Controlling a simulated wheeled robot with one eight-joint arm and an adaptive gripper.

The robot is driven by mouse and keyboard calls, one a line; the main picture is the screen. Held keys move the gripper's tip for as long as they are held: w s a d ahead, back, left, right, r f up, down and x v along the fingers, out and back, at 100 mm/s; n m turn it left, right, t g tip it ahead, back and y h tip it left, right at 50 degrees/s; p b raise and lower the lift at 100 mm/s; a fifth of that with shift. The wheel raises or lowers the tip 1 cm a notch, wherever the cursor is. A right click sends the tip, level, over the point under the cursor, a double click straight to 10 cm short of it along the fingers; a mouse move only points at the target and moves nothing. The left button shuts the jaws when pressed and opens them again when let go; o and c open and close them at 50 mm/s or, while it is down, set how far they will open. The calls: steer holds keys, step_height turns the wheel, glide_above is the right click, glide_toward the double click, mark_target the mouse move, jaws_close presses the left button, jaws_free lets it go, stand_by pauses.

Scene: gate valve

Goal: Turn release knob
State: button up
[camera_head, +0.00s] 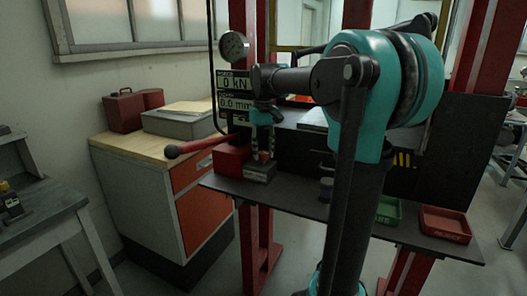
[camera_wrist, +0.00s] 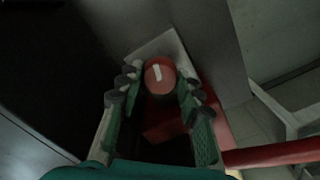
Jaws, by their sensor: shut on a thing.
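The release knob (camera_wrist: 159,74) is round and red with a white bar mark on top, seen from above in the wrist view. The mark leans slightly from upright. The knob sits on a grey block (camera_head: 259,172) on the press's dark shelf; its red also shows small in the head view (camera_head: 263,156). My gripper (camera_wrist: 161,82) points down with one finger on each side of the knob and is shut on it. In the head view my gripper (camera_head: 263,147) is upright above the block, and its fingers partly hide the knob.
A gauge (camera_head: 234,46) and readouts showing 0 kN and 0.0 mm are above. Green (camera_head: 388,209) and red (camera_head: 445,223) trays lie on the shelf at right.

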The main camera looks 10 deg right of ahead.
mark_target(263, 153)
steer(key=shift+n, duration=1.5)
steer(key=o, duration=1.1)
steer(key=shift+o, duration=0.2)
steer(key=shift+r, duration=0.15)
step_height(263, 153, up, 12)
steer(key=shift+s, duration=0.1)
